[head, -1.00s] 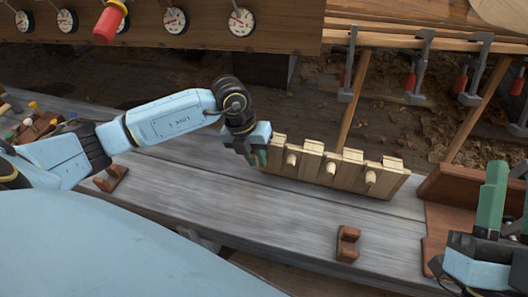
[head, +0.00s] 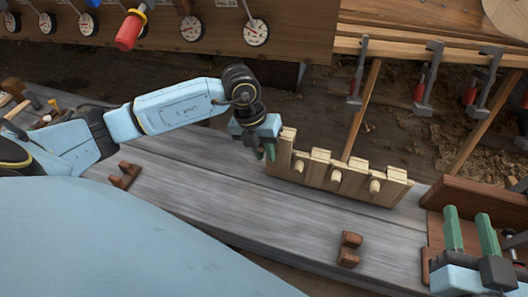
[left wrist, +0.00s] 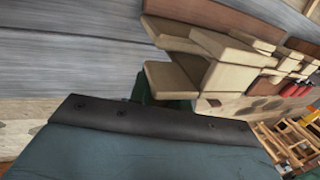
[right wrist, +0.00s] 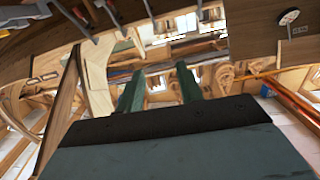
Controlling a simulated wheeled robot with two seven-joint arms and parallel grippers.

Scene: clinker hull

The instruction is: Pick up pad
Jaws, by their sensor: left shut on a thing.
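A pale wooden rack (head: 345,187) with stubby pegs on its front stands on the grey plank, right of the middle in the head view. Several pale wooden blocks sit in it. The leftmost block, which I take as the pad (head: 287,147), stands higher than the others. My left gripper (head: 264,151) is shut on its left side. In the left wrist view the pad (left wrist: 171,79) shows at the green fingers, partly hidden by the gripper body. Whether its lower end is clear of the rack cannot be told. My right gripper (head: 468,212) is open and empty, its fingers apart.
A small brown notched block (head: 349,249) lies on the plank in front of the rack, another (head: 125,175) at the left. A brown wooden tray (head: 462,196) stands at the right. Clamps (head: 430,82) hang behind. The plank's middle is bare.

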